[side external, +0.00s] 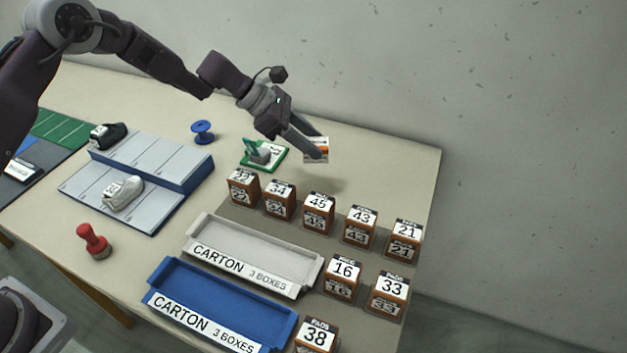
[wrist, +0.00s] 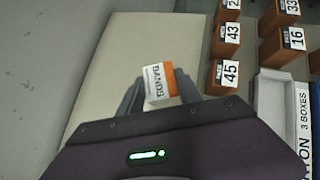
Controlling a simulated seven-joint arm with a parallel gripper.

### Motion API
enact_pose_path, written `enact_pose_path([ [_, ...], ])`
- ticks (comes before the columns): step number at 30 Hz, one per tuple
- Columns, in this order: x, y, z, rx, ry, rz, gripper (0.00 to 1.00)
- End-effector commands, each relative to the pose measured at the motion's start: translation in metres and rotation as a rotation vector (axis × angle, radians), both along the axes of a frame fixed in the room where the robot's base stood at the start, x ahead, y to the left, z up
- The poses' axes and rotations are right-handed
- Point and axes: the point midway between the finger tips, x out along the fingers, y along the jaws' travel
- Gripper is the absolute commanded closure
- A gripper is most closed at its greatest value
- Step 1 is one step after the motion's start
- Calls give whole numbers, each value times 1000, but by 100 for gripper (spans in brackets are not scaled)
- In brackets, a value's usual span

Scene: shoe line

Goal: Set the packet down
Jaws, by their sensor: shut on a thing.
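The packet (side external: 316,143) is a small white and orange box held above the far part of the table. In the wrist view the packet (wrist: 158,84) shows a label reading BANDS, with its orange side to the right. My gripper (side external: 317,148) is shut on it, one finger on each side. In the wrist view my gripper (wrist: 160,88) covers the packet's lower end. A soft shadow lies on the table below it, and a gap shows between packet and table.
Several numbered brown boxes (side external: 319,212) stand in rows in front of my gripper. A green stand (side external: 264,158) is just left of it. A white carton tray (side external: 250,257) and a blue carton tray (side external: 220,305) lie nearer. The table (side external: 385,160) is bare to the right of the packet.

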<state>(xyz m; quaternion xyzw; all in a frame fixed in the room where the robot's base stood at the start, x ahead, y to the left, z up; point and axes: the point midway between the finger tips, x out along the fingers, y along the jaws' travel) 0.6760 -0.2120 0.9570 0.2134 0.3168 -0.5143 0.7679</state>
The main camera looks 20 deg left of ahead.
Motion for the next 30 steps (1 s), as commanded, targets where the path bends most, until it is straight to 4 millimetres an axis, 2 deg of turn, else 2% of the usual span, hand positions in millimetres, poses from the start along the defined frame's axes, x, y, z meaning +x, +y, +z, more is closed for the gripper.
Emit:
enact_pose_path([
  [1, -1, 0, -15, 0, 8, 1, 100],
  [3, -1, 0, -31, 0, 6, 1, 100],
  [13, 0, 1, -83, 0, 5, 4, 100],
  [24, 0, 1, -91, -1, 1, 3, 100],
  [25, 0, 1, -90, 1, 1, 4, 53],
  [27, 0, 1, -90, 1, 1, 4, 39],
  [30, 0, 2, -90, 0, 2, 3, 37],
])
